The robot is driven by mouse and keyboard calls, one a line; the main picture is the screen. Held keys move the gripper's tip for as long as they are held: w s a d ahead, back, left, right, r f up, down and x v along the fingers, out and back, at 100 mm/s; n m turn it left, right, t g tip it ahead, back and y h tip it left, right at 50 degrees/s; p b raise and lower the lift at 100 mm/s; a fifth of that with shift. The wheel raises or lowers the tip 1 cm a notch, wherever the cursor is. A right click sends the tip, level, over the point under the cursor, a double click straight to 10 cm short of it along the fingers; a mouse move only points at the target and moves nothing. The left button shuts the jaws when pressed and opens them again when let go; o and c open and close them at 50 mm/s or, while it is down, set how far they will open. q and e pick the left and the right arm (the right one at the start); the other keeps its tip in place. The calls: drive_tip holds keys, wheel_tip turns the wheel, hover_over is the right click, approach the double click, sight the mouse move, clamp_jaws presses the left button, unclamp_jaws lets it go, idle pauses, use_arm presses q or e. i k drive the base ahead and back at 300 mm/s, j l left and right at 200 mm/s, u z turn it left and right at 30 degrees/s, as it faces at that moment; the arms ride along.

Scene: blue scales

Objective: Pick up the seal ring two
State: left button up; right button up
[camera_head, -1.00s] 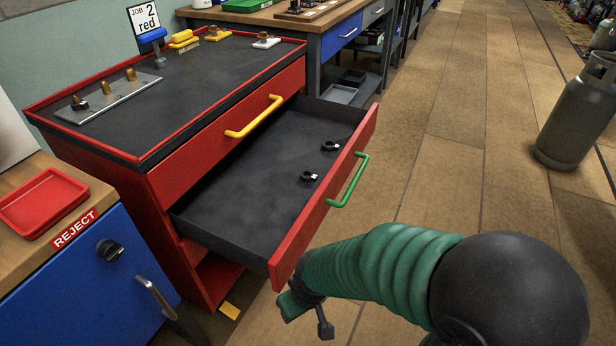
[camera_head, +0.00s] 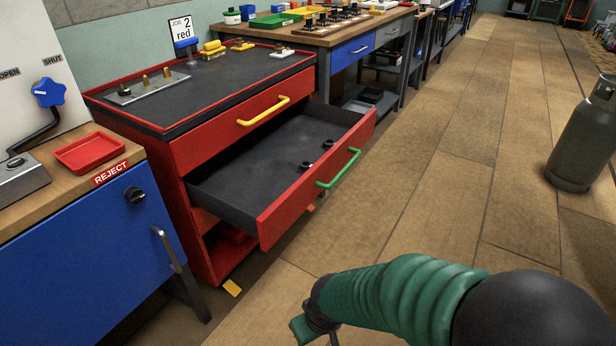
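Two small dark rings lie apart on the black floor of the open red drawer (camera_head: 262,222). The nearer ring (camera_head: 306,166) is close to the drawer's front panel, and the farther ring (camera_head: 328,144) is behind it to the right. I cannot tell which one is seal ring two. My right gripper (camera_head: 316,332) is at the bottom edge of the view, in front of and below the drawer, away from both rings. Its fingers look spread with nothing between them, though they are partly cut off. My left gripper is not in view.
The drawer has a green handle (camera_head: 338,168); the closed one above has a yellow handle (camera_head: 263,111). A blue cabinet (camera_head: 85,250) with a red tray (camera_head: 89,152) stands left. A gas cylinder (camera_head: 588,140) stands right.

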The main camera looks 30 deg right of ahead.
sight(305, 164)
drive_tip(key=i+l+u, duration=0.1)
drive_tip(key=l+u, duration=0.45)
drive_tip(key=u, duration=0.2)
drive_tip(key=l+u, duration=0.4)
